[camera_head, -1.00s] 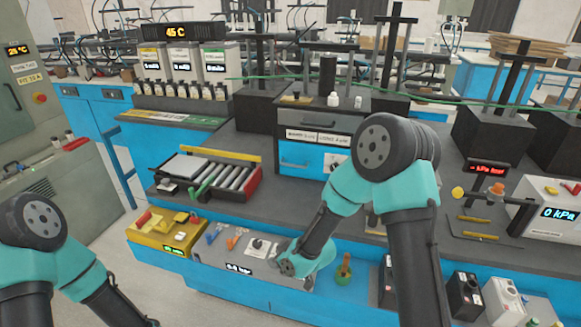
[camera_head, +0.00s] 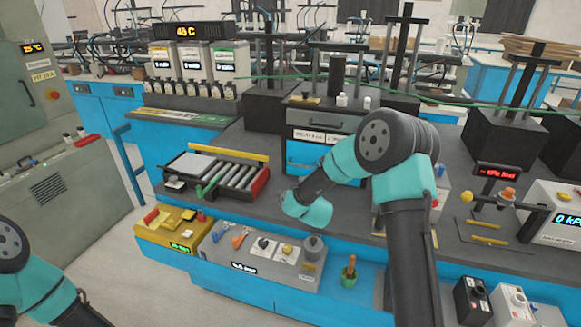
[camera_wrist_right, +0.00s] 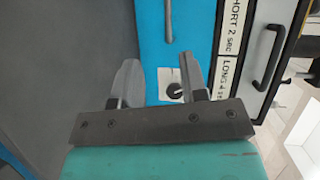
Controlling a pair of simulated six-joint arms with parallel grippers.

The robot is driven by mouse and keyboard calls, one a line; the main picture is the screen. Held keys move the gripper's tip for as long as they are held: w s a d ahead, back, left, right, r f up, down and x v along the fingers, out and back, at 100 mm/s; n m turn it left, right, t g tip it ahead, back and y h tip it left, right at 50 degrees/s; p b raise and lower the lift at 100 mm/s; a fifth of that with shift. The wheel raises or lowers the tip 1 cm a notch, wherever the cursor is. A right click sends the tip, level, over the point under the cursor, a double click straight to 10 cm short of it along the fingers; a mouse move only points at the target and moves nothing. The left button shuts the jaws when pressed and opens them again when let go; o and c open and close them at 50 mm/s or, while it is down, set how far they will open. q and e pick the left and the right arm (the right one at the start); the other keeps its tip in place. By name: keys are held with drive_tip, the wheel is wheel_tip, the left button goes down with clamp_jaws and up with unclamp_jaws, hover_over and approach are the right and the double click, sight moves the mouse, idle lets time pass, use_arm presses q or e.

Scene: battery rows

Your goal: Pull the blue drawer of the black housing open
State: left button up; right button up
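The black housing (camera_head: 345,104) stands on the bench at the middle of the head view. Its blue drawer (camera_head: 302,151) is low in the front and looks flush with it; my right arm covers its right part. In the right wrist view the blue drawer face (camera_wrist_right: 200,32) lies ahead, with a grey bar handle (camera_wrist_right: 168,20) and a white label with a dark round mark. My right gripper (camera_wrist_right: 160,80) is open and empty, its fingers pointing toward the blue face. The handle is beyond the fingertips, apart from them. My left gripper is outside the views.
A grey drawer with a black handle (camera_wrist_right: 270,62) is beside the blue one, above it in the head view. A roller tray (camera_head: 228,172) sits left of my right wrist. A grey control box (camera_head: 225,262) and yellow box (camera_head: 170,230) line the front shelf.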

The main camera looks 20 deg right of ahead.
sight(301, 166)
drive_tip(key=shift+w+d+r+m+h, duration=0.25)
drive_tip(key=shift+d+r+m+h, duration=0.25)
drive_tip(key=shift+m, duration=0.4)
drive_tip(key=shift+f, duration=0.15)
drive_tip(key=x, duration=1.7)
drive_tip(key=shift+w, duration=0.2)
clamp_jaws()
